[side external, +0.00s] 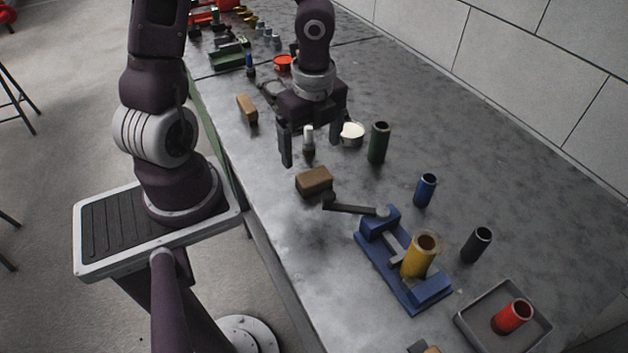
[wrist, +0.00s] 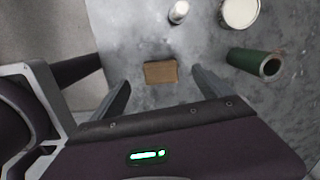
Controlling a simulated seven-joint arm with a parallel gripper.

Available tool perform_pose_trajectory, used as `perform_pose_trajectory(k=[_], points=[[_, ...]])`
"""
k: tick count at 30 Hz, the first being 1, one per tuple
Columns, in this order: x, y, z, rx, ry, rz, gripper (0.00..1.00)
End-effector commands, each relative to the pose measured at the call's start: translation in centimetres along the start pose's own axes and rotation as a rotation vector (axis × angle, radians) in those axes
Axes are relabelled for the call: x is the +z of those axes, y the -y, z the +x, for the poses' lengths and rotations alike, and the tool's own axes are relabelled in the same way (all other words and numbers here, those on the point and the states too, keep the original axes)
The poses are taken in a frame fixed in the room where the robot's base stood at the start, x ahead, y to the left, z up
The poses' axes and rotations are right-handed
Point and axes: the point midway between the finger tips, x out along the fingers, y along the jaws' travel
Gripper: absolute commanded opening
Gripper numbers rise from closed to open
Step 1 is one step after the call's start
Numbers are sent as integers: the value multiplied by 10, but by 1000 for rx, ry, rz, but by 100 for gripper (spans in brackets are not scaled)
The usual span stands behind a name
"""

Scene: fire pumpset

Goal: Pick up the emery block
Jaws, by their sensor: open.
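A brown rectangular block (side external: 314,181), which looks like the emery block, lies flat on the grey bench. It also shows in the wrist view (wrist: 160,72), between the two fingertips in the picture. A second, tan block (side external: 247,108) lies farther back near the bench edge; labels do not show on either. My gripper (side external: 312,148) points down above the bench, open and empty, with its fingers apart on either side of the nearer block in the wrist view. The fingers appear higher than the block and not touching it.
A small white-topped bottle (side external: 308,138), a white can (side external: 352,133) and a green cylinder (side external: 379,143) stand close by. A blue vise (side external: 405,265) with a dark handle (side external: 350,208) and a yellow cylinder (side external: 420,255) is to the right. Bench left of the block is clear.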

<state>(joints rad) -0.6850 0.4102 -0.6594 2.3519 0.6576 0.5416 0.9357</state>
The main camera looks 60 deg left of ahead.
Motion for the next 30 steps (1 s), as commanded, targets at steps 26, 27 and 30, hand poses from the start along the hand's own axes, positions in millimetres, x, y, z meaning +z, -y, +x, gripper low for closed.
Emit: perform_pose_trajectory(k=[26, 27, 30], points=[[-14, -1, 86, 12, -74, 122, 79], [-14, -1, 86, 12, -74, 122, 71], [-14, -1, 86, 12, -74, 122, 52]])
